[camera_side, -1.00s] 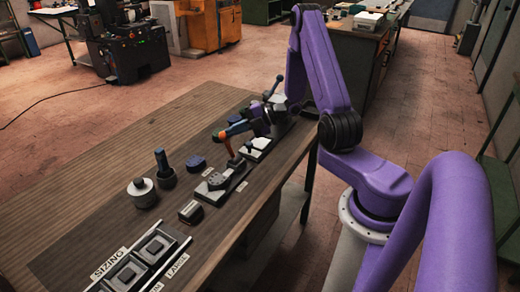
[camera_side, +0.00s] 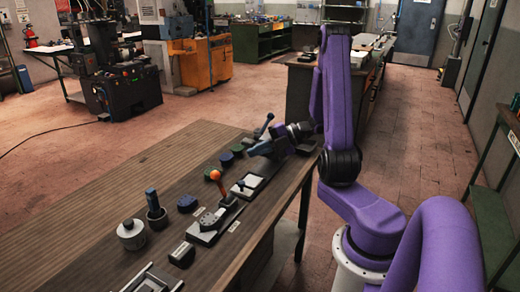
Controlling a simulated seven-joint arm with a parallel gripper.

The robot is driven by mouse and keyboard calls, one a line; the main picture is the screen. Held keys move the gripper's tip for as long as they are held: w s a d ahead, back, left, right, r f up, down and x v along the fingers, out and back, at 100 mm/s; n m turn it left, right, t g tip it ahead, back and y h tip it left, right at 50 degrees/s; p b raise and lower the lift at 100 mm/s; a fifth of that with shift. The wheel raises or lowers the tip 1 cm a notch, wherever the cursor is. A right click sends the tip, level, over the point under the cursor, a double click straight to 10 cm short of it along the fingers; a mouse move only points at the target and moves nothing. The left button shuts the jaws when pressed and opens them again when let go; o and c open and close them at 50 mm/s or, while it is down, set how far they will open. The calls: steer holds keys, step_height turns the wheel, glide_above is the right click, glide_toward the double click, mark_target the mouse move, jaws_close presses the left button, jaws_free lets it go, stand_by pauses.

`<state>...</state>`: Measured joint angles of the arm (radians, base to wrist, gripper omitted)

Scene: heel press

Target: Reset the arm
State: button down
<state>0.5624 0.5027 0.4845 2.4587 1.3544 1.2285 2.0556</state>
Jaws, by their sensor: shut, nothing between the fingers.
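My gripper (camera_side: 252,152) is at the far part of the bench, pointing left and down, and looks shut and empty. It is above and beyond the press lever's orange knob (camera_side: 216,174), with a visible gap between them. The lever stands by a dark press base (camera_side: 205,232) with a round dial-like part. A flat light pad (camera_side: 251,184) on a dark base lies just below my gripper in the picture. The fingertips are small and dark here, and their fine shape is hard to see.
A dark-handled lever (camera_side: 265,124) rises close to my gripper. The bench's left side is clear.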

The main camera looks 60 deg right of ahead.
steer(key=shift+s+d+r, duration=0.3)
steer(key=shift+s, duration=0.05)
steer(key=s+a+n+g+y, duration=0.1)
steer(key=s+a+n+g, duration=0.2)
steer(key=a+n+g, duration=0.6)
steer(key=s+a+n+g+y, duration=0.1)
steer(key=s+a+n+g, duration=0.15)
steer(key=a+n, duration=0.75)
steer(key=s+a+r+m+h, duration=0.1)
steer(key=s+m+h, duration=0.4)
steer(key=m, duration=0.9)
steer(key=s+a+r+m+h, duration=0.2)
steer(key=s+m+h, duration=0.2)
steer(key=s+m, duration=0.6)
steer(key=m+t, duration=0.1)
steer(key=m, duration=0.3)
steer(key=shift+a+m+h, duration=0.3)
steer(key=shift+a+h, duration=0.1)
